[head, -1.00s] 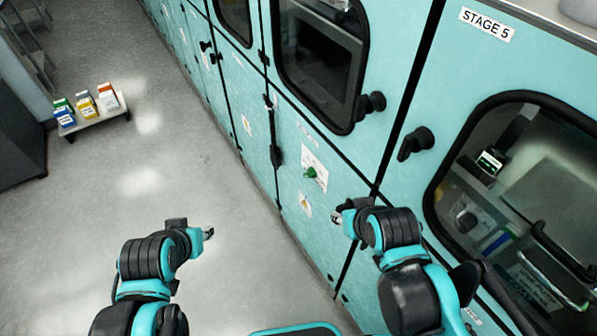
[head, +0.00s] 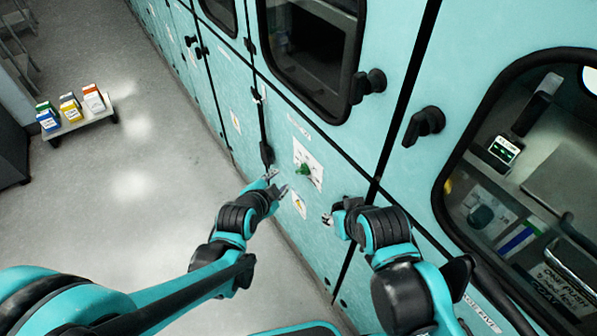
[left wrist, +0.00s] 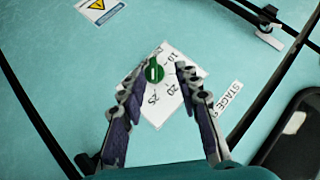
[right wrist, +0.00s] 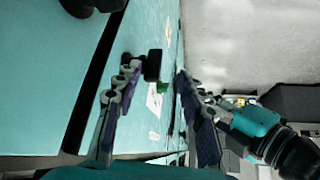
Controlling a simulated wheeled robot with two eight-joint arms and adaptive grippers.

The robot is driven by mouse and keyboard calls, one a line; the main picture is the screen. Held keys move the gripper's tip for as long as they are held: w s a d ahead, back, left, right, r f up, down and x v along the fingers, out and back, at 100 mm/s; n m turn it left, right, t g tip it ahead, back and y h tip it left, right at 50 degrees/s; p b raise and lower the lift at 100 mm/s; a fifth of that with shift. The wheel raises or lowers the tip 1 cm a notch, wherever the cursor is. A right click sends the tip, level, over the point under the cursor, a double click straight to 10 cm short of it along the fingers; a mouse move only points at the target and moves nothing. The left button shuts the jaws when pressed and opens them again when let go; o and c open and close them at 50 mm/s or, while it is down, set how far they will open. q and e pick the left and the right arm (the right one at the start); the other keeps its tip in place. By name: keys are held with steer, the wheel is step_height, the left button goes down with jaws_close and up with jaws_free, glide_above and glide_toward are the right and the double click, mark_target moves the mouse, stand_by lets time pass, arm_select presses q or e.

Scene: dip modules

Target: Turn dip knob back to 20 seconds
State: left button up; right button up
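The green dip knob (head: 304,169) sits on a white dial plate (head: 315,172) on the turquoise cabinet front. In the left wrist view the knob (left wrist: 154,72) shows a pale mark, and the plate (left wrist: 168,108) reads 10, 20 and 25. I cannot tell which number the knob points at. My left gripper (head: 277,183) is open and empty, a short way from the panel, with the knob framed between its fingers. My right gripper (head: 328,218) is open and empty, below and right of the knob. The right wrist view shows the knob (right wrist: 163,88) small beyond its fingers.
A yellow warning label (head: 299,204) is below the dial. A black door handle (head: 424,125) and a window with a dark frame (head: 440,190) are to the right. The floor (head: 140,220) between is clear.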

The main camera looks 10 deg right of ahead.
mark_target(299, 173)
arm_select(q)
steer(key=w+d+f, duration=0.1)
steer(key=d, duration=0.1)
steer(key=w+d+f+m+b, duration=0.1)
steer(key=w+d+f, duration=0.1)
steer(key=w+d+f+m+h+b, duration=0.1)
steer(key=d, duration=0.1)
steer(key=shift+w+d+f, duration=0.3)
steer(key=shift+w, duration=0.1)
steer(key=shift+w+d+f, duration=0.25)
steer(key=shift+w+d, duration=0.05)
steer(key=shift+w, duration=0.25)
jaws_close()
